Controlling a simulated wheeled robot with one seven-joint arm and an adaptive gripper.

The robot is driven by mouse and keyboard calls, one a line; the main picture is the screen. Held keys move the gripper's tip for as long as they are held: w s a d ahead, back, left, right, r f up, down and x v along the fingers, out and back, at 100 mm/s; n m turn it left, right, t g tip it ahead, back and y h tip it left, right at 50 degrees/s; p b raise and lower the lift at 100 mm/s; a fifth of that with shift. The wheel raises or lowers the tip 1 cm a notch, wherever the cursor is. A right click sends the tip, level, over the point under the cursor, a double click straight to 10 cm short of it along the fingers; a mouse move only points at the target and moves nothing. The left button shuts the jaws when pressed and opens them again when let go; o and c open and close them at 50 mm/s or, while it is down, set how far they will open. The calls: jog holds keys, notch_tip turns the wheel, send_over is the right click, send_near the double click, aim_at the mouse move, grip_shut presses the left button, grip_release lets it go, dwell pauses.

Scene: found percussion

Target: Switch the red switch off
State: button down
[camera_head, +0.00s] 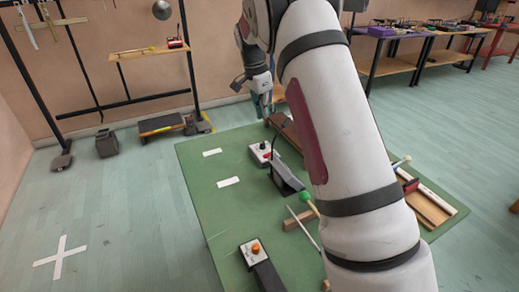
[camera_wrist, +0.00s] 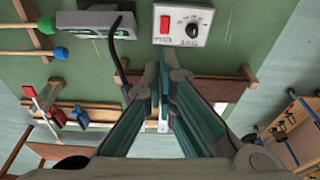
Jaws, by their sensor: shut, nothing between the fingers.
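The red switch (camera_wrist: 165,24) is a small red rocker on a white control box (camera_wrist: 199,14) that also carries a round knob and dark lettering. In the head view the box (camera_head: 259,147) stands on the green table, with the red switch (camera_head: 267,155) small on it. Which way the rocker is tipped cannot be told. My gripper (camera_wrist: 163,62) is shut and empty. In the wrist view its tips lie just below the box in the picture, apart from the switch. In the head view my gripper (camera_head: 266,107) hangs above the table, beyond the box.
A dark-topped device with a black cable (camera_wrist: 95,24) sits beside the box. A second box with an orange knob (camera_head: 255,248) stands near the table's front. Mallets, one with a green head (camera_head: 305,197), and wooden bars lie about. The green table's (camera_head: 205,178) left side is mostly clear.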

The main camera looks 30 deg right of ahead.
aim_at(269, 152)
jog(key=w+f, duration=0.1)
jog(key=f, duration=0.1)
jog(key=shift+w+a+f+m, duration=0.1)
jog(key=shift+w+f+m, duration=0.2)
jog(key=shift+w+m, duration=0.1)
jog(key=shift+f, duration=0.1)
jog(key=d+f, duration=0.1)
jog(key=f, duration=0.3)
jog(key=d+f, duration=0.1)
jog(key=f, duration=0.4)
jog(key=d+f, duration=0.1)
jog(key=f, duration=0.3)
jog(key=shift+f+p, duration=0.25)
jog(key=shift+p, duration=0.1)
jog(key=shift+f, duration=0.1)
